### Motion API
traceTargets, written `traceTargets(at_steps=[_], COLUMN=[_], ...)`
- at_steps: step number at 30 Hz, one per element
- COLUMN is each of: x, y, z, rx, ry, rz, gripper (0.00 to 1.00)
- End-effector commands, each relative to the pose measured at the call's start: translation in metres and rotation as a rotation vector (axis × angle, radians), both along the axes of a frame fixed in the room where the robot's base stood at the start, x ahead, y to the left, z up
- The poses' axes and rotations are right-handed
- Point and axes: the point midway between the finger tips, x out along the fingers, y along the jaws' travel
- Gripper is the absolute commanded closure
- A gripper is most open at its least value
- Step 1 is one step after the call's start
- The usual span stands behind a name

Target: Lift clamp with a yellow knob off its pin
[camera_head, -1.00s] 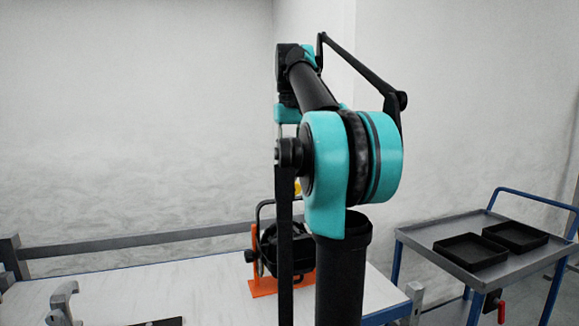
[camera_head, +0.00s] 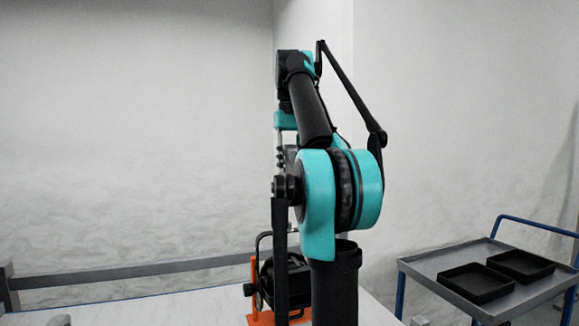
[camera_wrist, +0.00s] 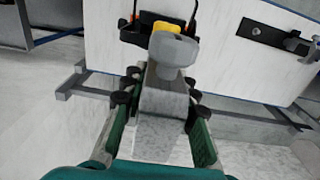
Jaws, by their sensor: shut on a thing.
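The grey clamp with a yellow knob (camera_wrist: 166,27) is held by my gripper (camera_wrist: 160,82) in the wrist view. The gripper's green fingers and black pads are closed on either side of the clamp's grey body. The clamp looks raised above the white table. In the head view my arm hides most of the gripper and clamp. Beyond the clamp in the wrist view is a black lamp (camera_wrist: 133,31) in an orange stand, which also shows in the head view (camera_head: 254,285). I cannot make out the clamp's pin.
A black plate (camera_wrist: 262,34) with a grey clamp-like part (camera_wrist: 298,45) lies on the white table (camera_wrist: 222,60). A grey rail (camera_head: 140,272) runs along the table's back. A trolley (camera_head: 430,270) with two black trays (camera_head: 478,283) stands at the right in the head view.

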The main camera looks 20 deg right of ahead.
Motion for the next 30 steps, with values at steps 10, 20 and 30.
traceTargets(at_steps=[10, 20, 30], x=[0.000, 0.000, 0.000], y=[0.000, 0.000, 0.000], z=[-0.012, -0.024, -0.036], rx=[0.000, 0.000, 0.000], ry=[0.000, 0.000, 0.000], rz=[0.000, 0.000, 0.000], gripper=[1.00, 1.00, 1.00])
